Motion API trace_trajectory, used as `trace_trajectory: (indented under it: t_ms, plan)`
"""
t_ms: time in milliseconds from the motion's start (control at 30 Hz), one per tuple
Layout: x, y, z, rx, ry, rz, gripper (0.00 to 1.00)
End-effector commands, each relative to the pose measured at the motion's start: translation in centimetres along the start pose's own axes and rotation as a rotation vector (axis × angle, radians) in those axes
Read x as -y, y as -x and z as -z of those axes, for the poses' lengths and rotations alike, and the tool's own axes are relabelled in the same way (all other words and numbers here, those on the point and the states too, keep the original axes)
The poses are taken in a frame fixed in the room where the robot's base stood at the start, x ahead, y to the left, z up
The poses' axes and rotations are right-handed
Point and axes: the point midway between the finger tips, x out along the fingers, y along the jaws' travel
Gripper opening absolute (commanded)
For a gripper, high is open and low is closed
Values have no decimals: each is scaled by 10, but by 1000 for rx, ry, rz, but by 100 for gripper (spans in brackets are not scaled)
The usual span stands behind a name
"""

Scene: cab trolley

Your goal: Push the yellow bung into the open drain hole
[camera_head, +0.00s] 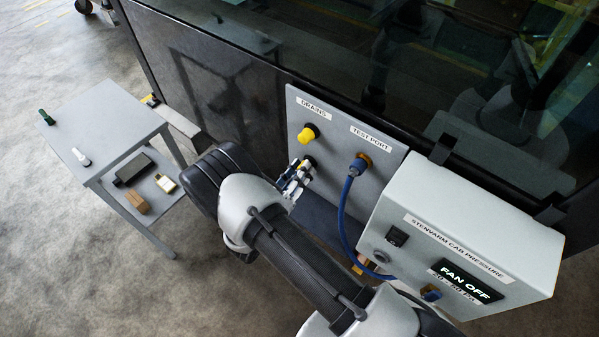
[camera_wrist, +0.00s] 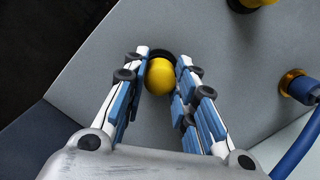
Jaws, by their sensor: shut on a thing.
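In the wrist view the yellow bung (camera_wrist: 160,77) is between the fingertips of my gripper (camera_wrist: 164,63), which is shut on it. The dark rim of the drain hole (camera_wrist: 155,54) shows just behind the bung. The bung covers most of the hole, and I cannot tell how far in it sits. In the head view my gripper (camera_head: 298,174) is at the lower drain on the grey panel (camera_head: 342,143); the held bung is hidden there. Another yellow bung (camera_head: 308,133) sits in the upper drain under the DRAINS label.
The test port with its blue hose (camera_head: 345,197) is right of the drains. A grey control box (camera_head: 450,225) reading FAN OFF stands further right. A small trolley (camera_head: 108,118) with several small items is at left, with open floor around it.

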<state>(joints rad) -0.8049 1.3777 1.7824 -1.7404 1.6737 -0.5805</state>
Motion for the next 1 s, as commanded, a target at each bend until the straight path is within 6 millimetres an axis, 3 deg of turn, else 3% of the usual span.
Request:
trace_trajectory:
  t_ms: [167,200,533,867,1000]
  plan:
    - [0,-4,0,0,0,0,9]
    - [0,-4,0,0,0,0,27]
    - [0,-4,0,0,0,0,49]
    - [0,-2,0,0,0,-1,49]
    - [-1,12,0,2,1,-4,49]
